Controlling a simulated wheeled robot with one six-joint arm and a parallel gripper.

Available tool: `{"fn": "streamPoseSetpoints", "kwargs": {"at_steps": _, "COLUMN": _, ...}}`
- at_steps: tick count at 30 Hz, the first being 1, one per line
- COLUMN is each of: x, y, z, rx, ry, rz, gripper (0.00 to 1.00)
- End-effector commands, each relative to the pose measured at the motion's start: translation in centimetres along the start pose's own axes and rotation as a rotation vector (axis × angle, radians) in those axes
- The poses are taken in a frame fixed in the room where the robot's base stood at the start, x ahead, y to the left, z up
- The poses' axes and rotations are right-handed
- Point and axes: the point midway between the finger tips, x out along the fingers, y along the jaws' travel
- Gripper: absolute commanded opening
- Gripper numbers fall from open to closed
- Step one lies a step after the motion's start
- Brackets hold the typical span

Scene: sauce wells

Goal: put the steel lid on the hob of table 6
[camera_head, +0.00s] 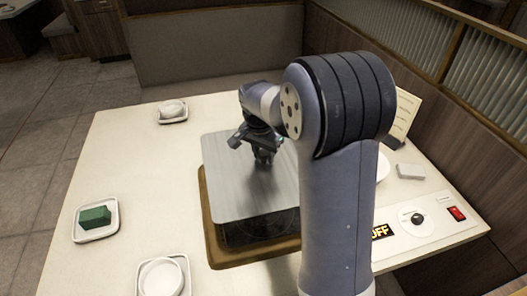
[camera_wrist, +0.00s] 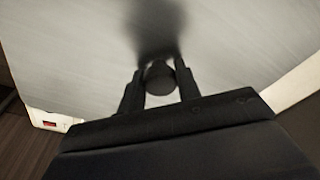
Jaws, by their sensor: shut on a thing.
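The steel lid (camera_head: 235,185) is a flat grey square plate over the hob (camera_head: 258,227), whose dark front edge shows below it. The hob sits in a brown wooden frame (camera_head: 222,256) on the pale table (camera_head: 125,150). My gripper (camera_head: 264,160) is above the middle of the lid. In the wrist view my gripper (camera_wrist: 160,88) is shut on the lid's dark round knob (camera_wrist: 160,76), and the brushed lid (camera_wrist: 70,60) fills most of the view. I cannot tell whether the lid touches the hob or hangs just above it.
Small white dishes stand on the table's left side, one with a green block (camera_head: 95,217). A menu card (camera_head: 402,115) stands behind. Booth walls close the back and right.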

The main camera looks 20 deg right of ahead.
Motion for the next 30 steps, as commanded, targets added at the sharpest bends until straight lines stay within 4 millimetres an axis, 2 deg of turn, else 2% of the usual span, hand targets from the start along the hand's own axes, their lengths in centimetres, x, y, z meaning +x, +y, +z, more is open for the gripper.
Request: {"fn": "streamPoseSetpoints", "kwargs": {"at_steps": 30, "x": 7.9, "y": 0.0, "z": 1.2, "rx": 0.0, "ry": 0.001, "rz": -0.001, "gripper": 0.05}}
